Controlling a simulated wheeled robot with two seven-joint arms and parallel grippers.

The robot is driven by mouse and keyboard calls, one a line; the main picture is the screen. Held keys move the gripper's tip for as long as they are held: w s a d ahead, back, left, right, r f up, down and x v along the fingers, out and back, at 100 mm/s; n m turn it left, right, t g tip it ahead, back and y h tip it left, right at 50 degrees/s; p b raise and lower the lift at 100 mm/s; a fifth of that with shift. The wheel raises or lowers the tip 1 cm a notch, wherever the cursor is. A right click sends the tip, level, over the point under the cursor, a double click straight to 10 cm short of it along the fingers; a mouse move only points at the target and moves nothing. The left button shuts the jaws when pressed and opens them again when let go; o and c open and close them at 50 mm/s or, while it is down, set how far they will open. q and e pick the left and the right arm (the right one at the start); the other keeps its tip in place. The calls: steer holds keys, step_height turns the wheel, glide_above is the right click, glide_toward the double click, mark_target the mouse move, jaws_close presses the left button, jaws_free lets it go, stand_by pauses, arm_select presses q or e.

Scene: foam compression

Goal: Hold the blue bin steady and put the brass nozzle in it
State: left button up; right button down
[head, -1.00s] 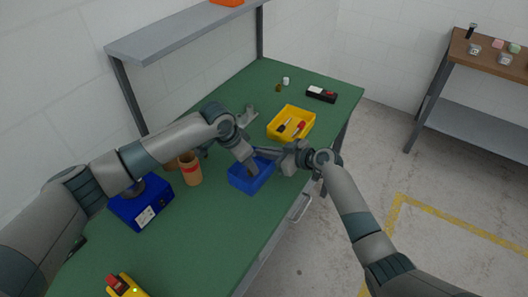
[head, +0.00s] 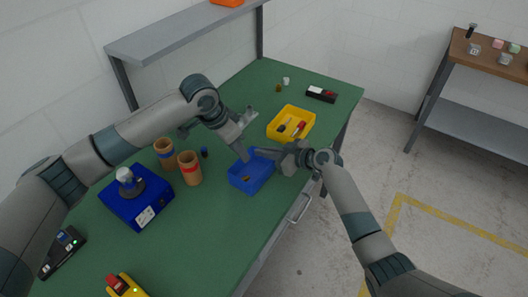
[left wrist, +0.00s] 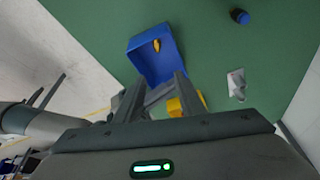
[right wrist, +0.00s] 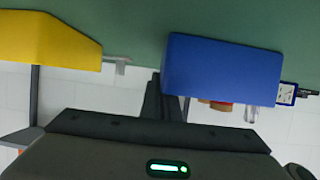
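The blue bin (head: 262,176) stands on the green table near its right edge; it also shows in the left wrist view (left wrist: 172,66) and right wrist view (right wrist: 222,68). The brass nozzle (head: 246,178) lies on the bin's floor, also seen in the left wrist view (left wrist: 156,45). My left gripper (head: 241,157) is above the bin's rim, its fingers apart and empty in the left wrist view (left wrist: 158,92). My right gripper (head: 257,153) is at the bin's far rim, its fingers close together with the bin wall between them; one fingertip is hidden behind the wall.
A yellow bin (head: 291,123) with tools stands behind the blue bin. Two brown cardboard-like cups (head: 190,170), a small dark blue-capped bottle (head: 204,152) and a blue device (head: 137,204) stand left. A grey metal part (head: 251,114) lies farther back.

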arm_select(q)
steer(key=shift+v, duration=1.5)
arm_select(e)
steer(key=c, duration=2.5)
jaws_free()
steer(key=o, duration=0.6)
steer(key=shift+c, duration=0.2)
steer(key=shift+d, duration=0.15)
steer(key=v, duration=1.1)
steer(key=shift+s+d, duration=0.25)
steer(key=shift+s, duration=0.05)
steer(key=shift+r, duration=0.1)
arm_select(q)
steer(key=shift+f, duration=0.1)
arm_select(e)
steer(key=shift+d, duration=0.1)
